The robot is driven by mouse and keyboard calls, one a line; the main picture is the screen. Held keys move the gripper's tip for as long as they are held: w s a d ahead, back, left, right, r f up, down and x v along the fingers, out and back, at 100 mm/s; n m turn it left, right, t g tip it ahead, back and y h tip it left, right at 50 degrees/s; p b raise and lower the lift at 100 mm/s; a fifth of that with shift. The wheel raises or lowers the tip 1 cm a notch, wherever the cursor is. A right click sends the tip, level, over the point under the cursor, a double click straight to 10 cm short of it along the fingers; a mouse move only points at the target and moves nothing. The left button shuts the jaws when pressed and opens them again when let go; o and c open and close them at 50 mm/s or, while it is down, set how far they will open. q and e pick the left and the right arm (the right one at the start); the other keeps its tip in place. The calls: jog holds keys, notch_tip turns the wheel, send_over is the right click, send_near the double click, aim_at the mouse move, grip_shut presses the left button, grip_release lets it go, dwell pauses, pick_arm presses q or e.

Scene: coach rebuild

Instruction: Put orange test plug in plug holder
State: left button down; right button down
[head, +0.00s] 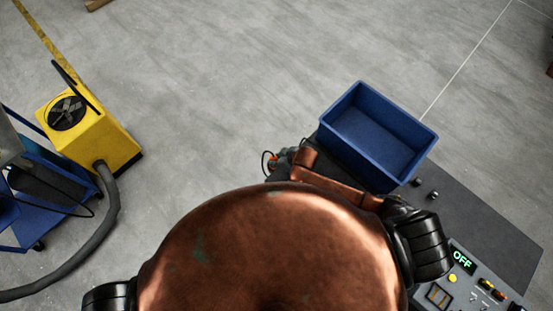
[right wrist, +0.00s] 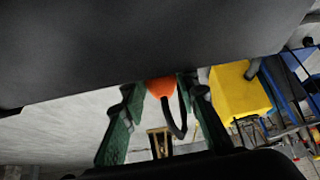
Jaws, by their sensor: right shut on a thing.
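The orange test plug (right wrist: 160,88) sits between the green fingers of my right gripper (right wrist: 161,100) in the right wrist view, with a black cable loop hanging from it. My right gripper (head: 283,164) is shut on the plug. In the head view only a small orange bit of the plug (head: 273,157) and its thin cable show, just left of the blue bin and off the bench's edge. I cannot make out the plug holder for sure in either view. My left gripper is not in view.
A blue bin (head: 338,108), seemingly empty, stands on the dark bench (head: 490,225). Two small black pieces (head: 425,189) lie beside it. A control panel (head: 470,270) reading OFF is at lower right. A yellow machine (head: 115,140) with a grey hose and a blue cart (head: 30,230) stand at left.

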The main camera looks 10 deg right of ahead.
jog(key=shift+f+b, duration=0.4)
jog(key=shift+f, duration=0.2)
dwell(0.3)
jog(key=c, duration=1.8)
grip_release()
jog(key=p+v, duration=0.8)
jog(key=p, duration=0.1)
jog(key=shift+s+d+r+p, duration=0.15)
jog(key=shift+r+p, duration=0.15)
jog(key=shift+p+v, duration=0.5)
jog(key=shift+v, duration=0.65)
